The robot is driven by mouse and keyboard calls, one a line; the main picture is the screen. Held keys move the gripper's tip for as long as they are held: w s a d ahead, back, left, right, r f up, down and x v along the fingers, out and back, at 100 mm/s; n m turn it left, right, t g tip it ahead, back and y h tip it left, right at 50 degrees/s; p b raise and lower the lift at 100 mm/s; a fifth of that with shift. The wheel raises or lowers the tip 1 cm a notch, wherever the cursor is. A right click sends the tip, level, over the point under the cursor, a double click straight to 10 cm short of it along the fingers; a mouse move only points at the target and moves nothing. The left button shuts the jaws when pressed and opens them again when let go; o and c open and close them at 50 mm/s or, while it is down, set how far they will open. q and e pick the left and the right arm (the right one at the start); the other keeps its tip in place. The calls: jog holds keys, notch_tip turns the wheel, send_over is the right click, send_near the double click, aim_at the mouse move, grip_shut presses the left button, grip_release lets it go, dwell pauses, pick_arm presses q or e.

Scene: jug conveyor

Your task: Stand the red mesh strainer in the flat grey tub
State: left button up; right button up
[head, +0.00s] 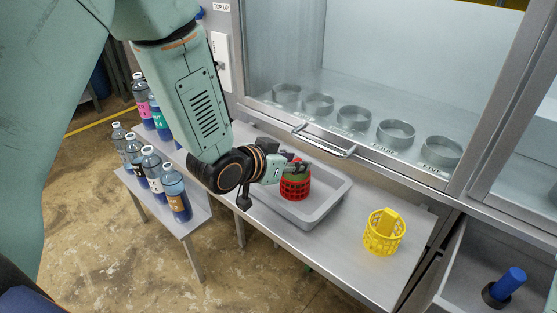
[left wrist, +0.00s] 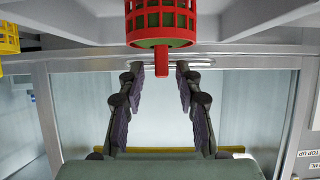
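The red mesh strainer (head: 295,190) is upright inside the flat grey tub (head: 329,217), with something green showing inside it. In the left wrist view the strainer (left wrist: 160,35) is at the top, and its red tab (left wrist: 161,62) points toward my fingers. My left gripper (head: 293,168) is at the strainer's top in the head view. In the left wrist view its two fingers (left wrist: 160,72) are spread apart, one on each side of the tab's end, with gaps. My right gripper is not in view.
A yellow mesh strainer (head: 383,238) stands on the metal bench right of the tub. Several bottles (head: 176,194) stand on the left. Behind is a glass-fronted cabinet with a handle (head: 325,141) and several round rings (head: 354,118). A blue cylinder (head: 507,284) is at lower right.

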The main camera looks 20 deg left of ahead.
pick_arm(q)
jog(key=p+v, duration=0.1)
jog(key=v, duration=0.7)
jog(key=shift+s+a+r+p, duration=0.1)
jog(key=shift+r+p, duration=0.15)
jog(key=shift+p, duration=0.05)
jog(key=shift+p+v, duration=0.3)
jog(key=shift+v, duration=0.85)
jog(key=shift+f, duration=0.15)
jog(key=s+a+f+n+g+y, duration=0.1)
jog(key=s+f+g, duration=0.2)
jog(key=s+f, duration=0.45)
jog(key=s+f+n+g+y, duration=0.25)
jog(key=s+f, duration=0.25)
jog(key=f, duration=0.6)
jog(key=s+f+g, duration=0.3)
jog(key=s+f, duration=0.1)
jog(key=s, duration=0.4)
jog(key=s+a+f+n+g+y, duration=0.1)
jog(key=s+f+g, duration=0.2)
jog(key=s, duration=0.5)
jog(key=shift+s+a+f, duration=0.15)
jog(key=shift+a+f, duration=0.1)
jog(key=shift+f, duration=0.6)
